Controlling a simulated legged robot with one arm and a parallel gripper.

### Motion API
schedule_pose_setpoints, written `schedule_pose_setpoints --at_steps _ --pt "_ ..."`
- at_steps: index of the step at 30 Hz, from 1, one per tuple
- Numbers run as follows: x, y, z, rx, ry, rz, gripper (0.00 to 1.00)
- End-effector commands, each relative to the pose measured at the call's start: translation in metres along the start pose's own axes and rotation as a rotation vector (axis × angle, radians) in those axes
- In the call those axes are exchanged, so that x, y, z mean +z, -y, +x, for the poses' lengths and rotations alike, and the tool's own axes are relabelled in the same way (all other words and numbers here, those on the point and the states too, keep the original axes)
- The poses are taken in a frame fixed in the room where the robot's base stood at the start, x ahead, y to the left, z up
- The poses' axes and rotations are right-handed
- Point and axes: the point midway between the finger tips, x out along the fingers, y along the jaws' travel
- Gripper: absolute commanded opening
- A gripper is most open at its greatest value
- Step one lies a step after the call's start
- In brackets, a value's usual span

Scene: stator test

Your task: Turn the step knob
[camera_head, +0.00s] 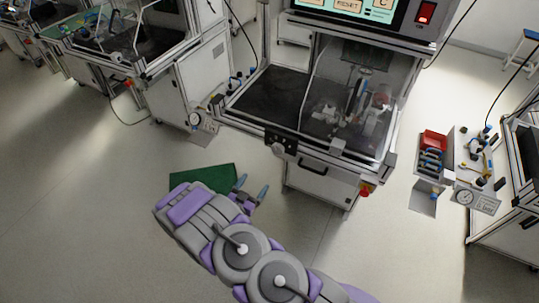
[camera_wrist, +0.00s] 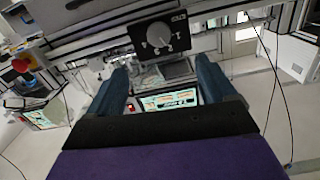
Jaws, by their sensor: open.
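A red emergency stop (camera_head: 366,190) sits on the cabinet's right front corner. A drawer handle (camera_head: 312,167) is below the rail. A gauge (camera_head: 195,119) is at the left corner. A green panel (camera_head: 205,176) lies behind my gripper.

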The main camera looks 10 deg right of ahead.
Motion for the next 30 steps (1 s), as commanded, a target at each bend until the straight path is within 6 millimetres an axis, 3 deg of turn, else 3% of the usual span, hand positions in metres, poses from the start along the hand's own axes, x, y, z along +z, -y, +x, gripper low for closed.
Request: schedule_pose_setpoints --at_steps 8,30 --pt "-0.001 -0.006 0.009 0.005 -0.043 -0.014 0.84" --pt "-0.005 -0.006 0.122 0.006 -0.041 -0.011 0.84"
